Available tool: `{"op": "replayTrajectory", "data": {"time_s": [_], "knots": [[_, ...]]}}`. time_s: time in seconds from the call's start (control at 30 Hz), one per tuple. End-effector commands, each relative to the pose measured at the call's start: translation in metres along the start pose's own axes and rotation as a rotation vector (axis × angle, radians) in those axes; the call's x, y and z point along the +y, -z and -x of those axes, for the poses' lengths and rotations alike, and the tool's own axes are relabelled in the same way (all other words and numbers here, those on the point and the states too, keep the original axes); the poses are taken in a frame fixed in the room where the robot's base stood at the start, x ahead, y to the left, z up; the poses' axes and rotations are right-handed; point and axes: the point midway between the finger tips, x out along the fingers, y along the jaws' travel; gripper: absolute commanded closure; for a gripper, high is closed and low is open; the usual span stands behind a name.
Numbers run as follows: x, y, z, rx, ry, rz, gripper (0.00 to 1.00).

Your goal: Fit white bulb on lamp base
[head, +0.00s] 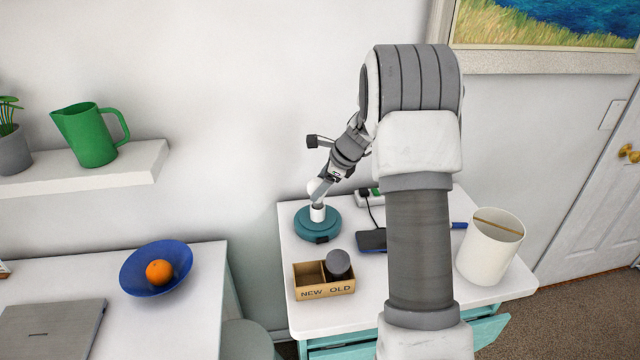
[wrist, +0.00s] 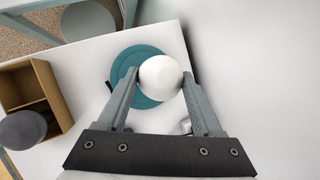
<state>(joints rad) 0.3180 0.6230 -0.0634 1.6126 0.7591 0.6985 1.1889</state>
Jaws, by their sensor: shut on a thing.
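My gripper (head: 318,187) is shut on the white bulb (wrist: 160,77), with one finger on each side of it. In the head view the bulb (head: 313,189) shows partly behind the fingers, just above the white socket (head: 317,212) of the teal lamp base (head: 304,226). The lamp base also shows beneath the bulb in the wrist view (wrist: 143,52). The bulb hides the socket there, so I cannot tell if the two touch. My gripper leans down from the upper right.
A NEW/OLD box (head: 324,291) stands in front of the lamp; a dark grey round bulb (head: 338,262) sits in its OLD side, and NEW looks empty. A dark phone (head: 371,240), a power strip (head: 363,198) and a white bin (head: 487,252) are to the right. The wall is close behind.

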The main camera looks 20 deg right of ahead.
Motion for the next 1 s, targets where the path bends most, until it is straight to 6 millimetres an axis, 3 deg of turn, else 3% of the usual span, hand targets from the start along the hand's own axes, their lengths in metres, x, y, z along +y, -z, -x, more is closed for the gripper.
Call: {"op": "replayTrajectory", "data": {"time_s": [1.0], "knots": [[0.003, 0.006, -0.012, 0.0, 0.001, -0.001, 0.9]]}}
